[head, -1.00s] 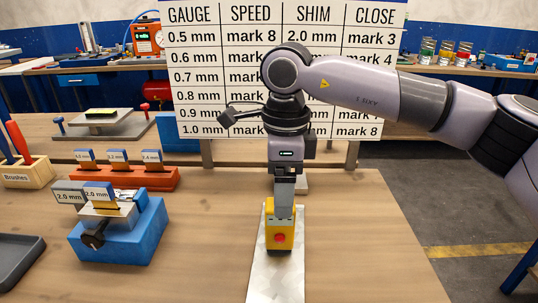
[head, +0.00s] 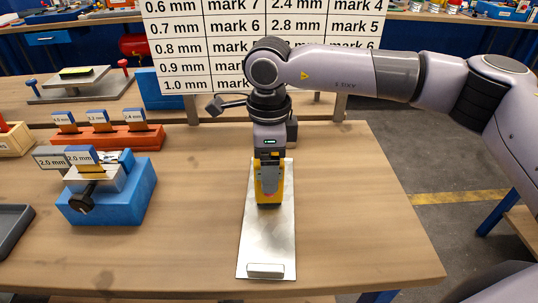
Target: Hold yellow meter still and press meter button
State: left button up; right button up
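The yellow meter (head: 260,199) stands upright on a long metal plate (head: 266,240) on the bench. My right gripper (head: 268,184) comes down from above onto the meter. Its grey finger covers much of the meter's front face, with yellow showing at both sides and below. A little red of the button (head: 268,195) shows near the fingertip; the rest is hidden. Any finger behind the meter is hidden, so I cannot tell whether the gripper is closed on it. My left gripper is not in view.
A blue block with a clamp (head: 115,200) and 2.0 mm tags stands left. Behind it is an orange rack (head: 105,139) with tags. A dark tray (head: 12,230) lies at the left edge. A chart board (head: 195,60) stands behind. The bench right of the plate is clear.

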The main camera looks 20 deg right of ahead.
jog(key=c, duration=1.2)
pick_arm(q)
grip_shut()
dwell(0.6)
